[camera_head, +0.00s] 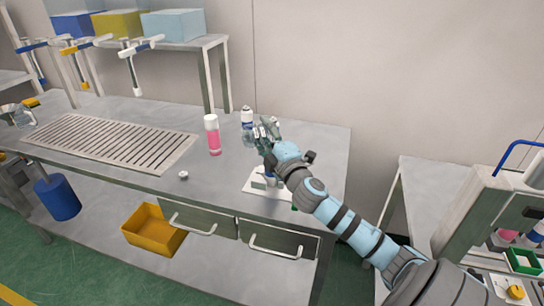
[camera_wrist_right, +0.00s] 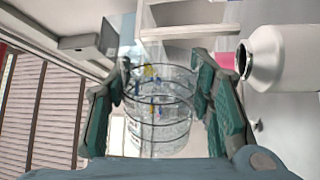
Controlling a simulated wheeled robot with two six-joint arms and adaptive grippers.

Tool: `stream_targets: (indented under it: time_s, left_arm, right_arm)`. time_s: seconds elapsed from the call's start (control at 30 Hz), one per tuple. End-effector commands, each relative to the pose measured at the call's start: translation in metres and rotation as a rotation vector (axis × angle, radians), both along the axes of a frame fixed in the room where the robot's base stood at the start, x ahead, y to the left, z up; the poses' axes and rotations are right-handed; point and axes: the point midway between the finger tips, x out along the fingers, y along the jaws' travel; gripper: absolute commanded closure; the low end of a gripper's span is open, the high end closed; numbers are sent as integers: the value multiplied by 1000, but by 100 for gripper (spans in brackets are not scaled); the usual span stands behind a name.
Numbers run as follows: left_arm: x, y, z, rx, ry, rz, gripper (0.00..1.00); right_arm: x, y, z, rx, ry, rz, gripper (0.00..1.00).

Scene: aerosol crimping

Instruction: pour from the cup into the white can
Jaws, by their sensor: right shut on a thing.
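My right gripper (camera_head: 266,134) is shut on a clear cup (camera_head: 249,138) and holds it above the back right part of the bench. In the right wrist view the cup (camera_wrist_right: 160,112) sits between both green fingers, with a few blue and yellow specks showing in or through it. A white can (camera_wrist_right: 286,58) with a narrow open mouth is at the right of that view, apart from the cup. In the head view a white-and-blue can (camera_head: 246,117) stands just behind the cup; I cannot tell whether it is the same can. My left gripper is not in view.
A pink can with a white top (camera_head: 213,138) stands left of the cup. A white plate with a small fixture (camera_head: 252,186) lies below my right wrist. A small round part (camera_head: 183,175) lies near the bench front, and a slotted grate (camera_head: 110,140) covers the left.

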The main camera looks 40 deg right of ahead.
Motion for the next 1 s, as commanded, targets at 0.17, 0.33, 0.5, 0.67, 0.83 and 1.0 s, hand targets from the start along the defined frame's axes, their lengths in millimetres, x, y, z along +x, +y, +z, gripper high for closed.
stream_targets:
  time_s: [0.17,0.33,0.5,0.67,0.83,1.0]
  left_arm:
    - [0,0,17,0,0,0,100]
    - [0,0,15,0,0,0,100]
    - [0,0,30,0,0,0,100]
    - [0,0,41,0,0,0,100]
    - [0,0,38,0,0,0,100]
    - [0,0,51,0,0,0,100]
  right_arm:
    - [1,5,6,-135,33,1,83]
    - [1,5,4,-137,34,1,83]
    - [2,9,7,-266,68,1,83]
    - [4,13,6,-421,105,1,83]
    - [4,13,3,-430,106,1,83]
    - [4,15,6,-521,130,1,83]
